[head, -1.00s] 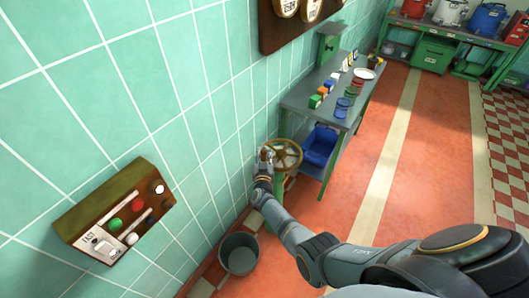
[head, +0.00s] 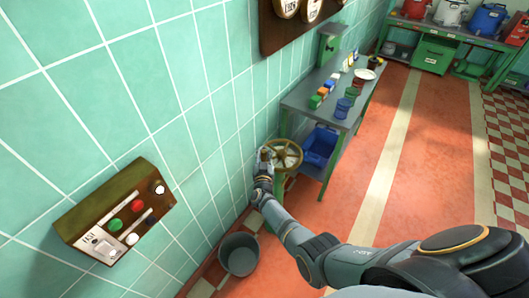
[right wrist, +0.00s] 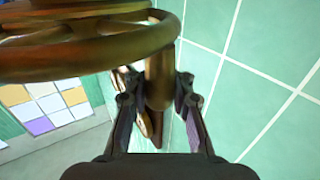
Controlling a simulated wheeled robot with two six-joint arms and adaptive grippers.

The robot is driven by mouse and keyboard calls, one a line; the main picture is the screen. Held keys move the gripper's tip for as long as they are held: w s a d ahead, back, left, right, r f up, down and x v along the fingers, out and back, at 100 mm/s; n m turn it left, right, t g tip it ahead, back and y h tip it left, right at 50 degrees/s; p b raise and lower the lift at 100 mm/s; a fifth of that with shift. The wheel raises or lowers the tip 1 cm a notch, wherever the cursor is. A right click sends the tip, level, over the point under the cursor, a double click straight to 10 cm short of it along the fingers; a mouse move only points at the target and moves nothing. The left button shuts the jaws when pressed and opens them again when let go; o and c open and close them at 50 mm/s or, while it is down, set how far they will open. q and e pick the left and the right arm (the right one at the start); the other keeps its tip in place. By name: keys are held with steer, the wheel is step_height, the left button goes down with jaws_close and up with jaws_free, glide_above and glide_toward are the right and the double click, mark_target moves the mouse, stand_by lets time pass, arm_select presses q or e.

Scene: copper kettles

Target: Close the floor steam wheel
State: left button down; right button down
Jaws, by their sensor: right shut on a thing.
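The brass steam wheel (head: 286,155) stands low by the tiled wall, on a green stand, left of the bench. My right gripper (head: 264,158) is at the wheel's left side, near the wall. In the right wrist view the wheel's rim (right wrist: 90,60) fills the upper left. There the fingers of my right gripper (right wrist: 158,95) are shut on a brass handle (right wrist: 158,75) that hangs down beside the rim. My left gripper is not in view.
A grey bucket (head: 239,254) stands on the floor below my right arm. A bench (head: 315,117) with blocks and cups is just beyond the wheel, with a blue bin (head: 320,145) below. A control box (head: 115,212) is on the wall. The red floor to the right is clear.

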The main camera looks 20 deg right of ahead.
steer(key=shift+a, duration=0.3)
steer(key=c, duration=1.1)
jaws_free()
steer(key=shift+a, duration=0.2)
steer(key=shift+d, duration=0.15)
steer(key=shift+s+f, duration=0.1)
steer(key=shift+s, duration=0.15)
steer(key=v, duration=0.7)
steer(key=shift+c, duration=0.3)
